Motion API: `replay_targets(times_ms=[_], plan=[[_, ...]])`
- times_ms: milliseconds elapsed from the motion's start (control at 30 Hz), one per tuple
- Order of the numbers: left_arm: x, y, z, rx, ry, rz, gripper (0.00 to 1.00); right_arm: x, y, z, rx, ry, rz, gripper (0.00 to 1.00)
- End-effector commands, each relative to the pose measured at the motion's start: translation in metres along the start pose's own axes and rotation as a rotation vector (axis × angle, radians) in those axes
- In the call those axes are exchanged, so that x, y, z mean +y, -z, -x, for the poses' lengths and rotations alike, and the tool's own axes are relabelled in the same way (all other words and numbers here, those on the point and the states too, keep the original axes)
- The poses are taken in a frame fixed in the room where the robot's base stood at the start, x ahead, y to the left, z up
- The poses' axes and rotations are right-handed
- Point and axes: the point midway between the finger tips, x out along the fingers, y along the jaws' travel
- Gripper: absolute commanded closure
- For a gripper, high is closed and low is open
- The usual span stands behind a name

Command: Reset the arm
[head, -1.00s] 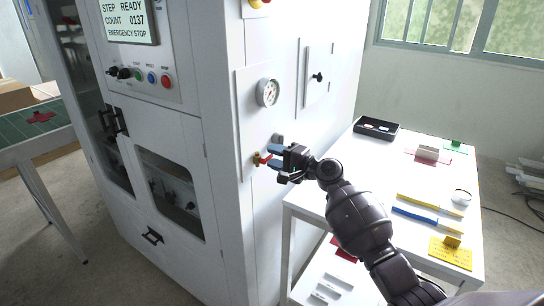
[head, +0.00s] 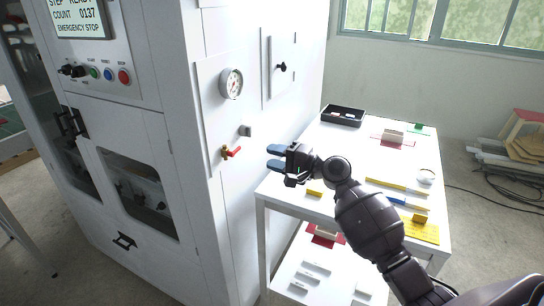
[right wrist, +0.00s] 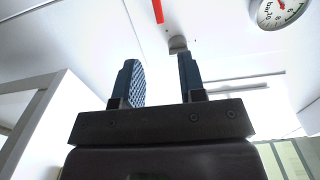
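My right gripper (head: 276,157) is in the air beside the machine's side panel, with its blue fingers apart and nothing between them. In the right wrist view its two fingers (right wrist: 160,80) also stand apart and empty. The red-handled valve (head: 231,152) on the white panel is to the left of the fingertips, with a clear gap between. Its red handle also shows in the right wrist view (right wrist: 157,10). My left gripper is in neither view.
The white machine (head: 160,85) carries a pressure gauge (head: 231,83), a grey knob (head: 245,131) and a black handle (head: 281,67). A white table (head: 335,143) under my right forearm holds a black tray (head: 343,115), coloured strips and small blocks.

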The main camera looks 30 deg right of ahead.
Motion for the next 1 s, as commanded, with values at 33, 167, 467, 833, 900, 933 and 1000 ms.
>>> replay_targets(times_ms=[33,167,467,833,900,933,1000], plan=[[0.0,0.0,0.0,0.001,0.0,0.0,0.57,0.0,0.0,0.0,0.0,0.0,0.0,0.63],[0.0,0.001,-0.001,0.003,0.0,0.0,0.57,0.0,0.0,0.0,0.0,0.0,0.0,0.63],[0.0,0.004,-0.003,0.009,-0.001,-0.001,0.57,0.0,0.012,0.0,0.086,-0.033,0.248,0.63],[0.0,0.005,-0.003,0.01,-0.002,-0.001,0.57,0.045,-0.001,0.015,0.275,-0.272,0.947,0.63],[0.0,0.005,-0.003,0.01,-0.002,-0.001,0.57,0.064,-0.01,0.026,0.292,-0.334,1.063,0.63],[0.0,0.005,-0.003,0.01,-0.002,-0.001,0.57,0.073,-0.015,0.031,0.297,-0.361,1.109,0.63],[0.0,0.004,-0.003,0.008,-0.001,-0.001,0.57,0.095,-0.027,0.045,0.301,-0.427,1.216,0.63]])
